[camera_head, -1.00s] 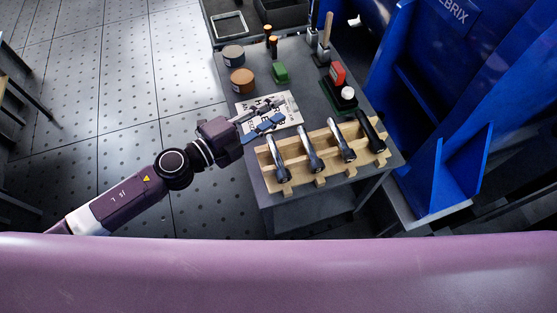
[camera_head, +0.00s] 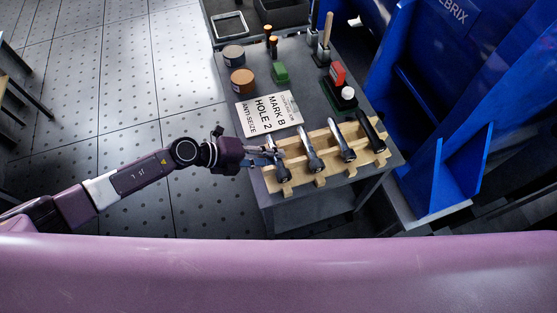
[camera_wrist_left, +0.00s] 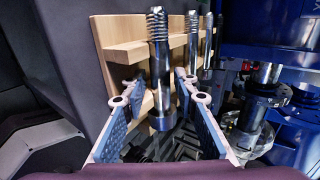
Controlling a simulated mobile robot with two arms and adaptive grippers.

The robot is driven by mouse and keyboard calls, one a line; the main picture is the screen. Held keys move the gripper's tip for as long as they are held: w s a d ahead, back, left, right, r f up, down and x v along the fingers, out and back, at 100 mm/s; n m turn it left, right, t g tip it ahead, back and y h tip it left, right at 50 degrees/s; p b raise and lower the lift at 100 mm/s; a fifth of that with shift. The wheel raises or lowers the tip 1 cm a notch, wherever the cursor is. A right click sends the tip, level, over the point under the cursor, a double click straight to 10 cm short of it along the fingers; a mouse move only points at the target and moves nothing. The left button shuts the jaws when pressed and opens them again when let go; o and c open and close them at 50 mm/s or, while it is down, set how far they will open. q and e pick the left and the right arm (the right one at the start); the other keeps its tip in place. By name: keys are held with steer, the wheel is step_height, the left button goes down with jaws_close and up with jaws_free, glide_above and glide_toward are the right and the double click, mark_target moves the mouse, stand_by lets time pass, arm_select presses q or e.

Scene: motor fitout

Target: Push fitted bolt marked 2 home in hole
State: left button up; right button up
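Several steel bolts stand tilted in a wooden rack (camera_head: 319,181) on the grey table. My left gripper (camera_head: 266,157) is at the leftmost bolt (camera_head: 283,172). In the left wrist view the blue fingers of my left gripper (camera_wrist_left: 159,82) are open, one on each side of a bolt (camera_wrist_left: 161,62) with its threaded end up. Gaps show between that bolt and both fingers. I cannot read a mark on any bolt. No fitted bolt in a hole can be made out. My right gripper is not in view.
A card (camera_head: 268,113) reading "MARK B HOLE 2 ANTI-SEIZE" lies behind the rack. Tins, a green block (camera_head: 281,73) and a red-and-green item (camera_head: 338,75) stand farther back. A blue machine frame (camera_head: 450,130) rises close on the right.

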arm_select(q)
steer(key=shift+w+d+f, duration=0.1)
steer(key=shift+f, duration=0.05)
jaws_close()
stand_by(0.4)
steer(key=shift+r, duration=0.25)
